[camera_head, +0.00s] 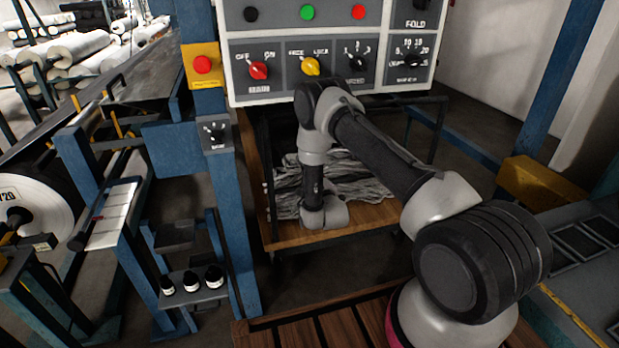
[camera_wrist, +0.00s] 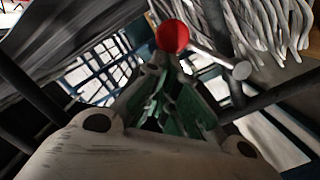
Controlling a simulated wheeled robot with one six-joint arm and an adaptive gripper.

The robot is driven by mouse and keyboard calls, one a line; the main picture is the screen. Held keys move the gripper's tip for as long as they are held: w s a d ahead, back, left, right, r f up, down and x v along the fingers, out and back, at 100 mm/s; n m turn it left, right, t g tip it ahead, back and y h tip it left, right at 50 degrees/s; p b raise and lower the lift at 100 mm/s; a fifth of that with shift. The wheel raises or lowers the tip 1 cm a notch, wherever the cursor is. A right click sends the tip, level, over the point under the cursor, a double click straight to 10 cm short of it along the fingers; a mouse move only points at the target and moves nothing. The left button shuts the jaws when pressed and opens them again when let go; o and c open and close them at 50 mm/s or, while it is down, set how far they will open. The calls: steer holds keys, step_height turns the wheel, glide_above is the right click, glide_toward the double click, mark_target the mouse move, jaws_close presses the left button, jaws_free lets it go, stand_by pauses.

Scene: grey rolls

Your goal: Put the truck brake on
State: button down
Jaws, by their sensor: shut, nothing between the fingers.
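A wooden-decked truck (camera_head: 295,240) stands below the control panel, loaded with grey strands (camera_head: 355,180). A red ball-shaped knob (camera_wrist: 173,36) shows in the wrist view, just beyond my fingertips. A grey rod with a round end (camera_wrist: 240,70) is to its right. I cannot tell whether the knob is part of the truck's brake. My gripper (camera_wrist: 168,64) is shut and empty, its tips close below the knob in the picture; contact is unclear. In the head view my arm reaches down over the truck's deck, and the fingers are hidden there.
The control panel (camera_head: 290,40) has a red MAIN knob (camera_head: 259,70) and a yellow FREE/LOCK knob (camera_head: 310,66). A blue post (camera_head: 229,220) carries a red button (camera_head: 202,64). A shelf with small bottles (camera_head: 190,293) stands left. Grey floor shows between post and truck.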

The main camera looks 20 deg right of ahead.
steer(key=shift+d+f+m, duration=1.1)
steer(key=shift+d+f, duration=0.05)
steer(key=shift+d, duration=0.3)
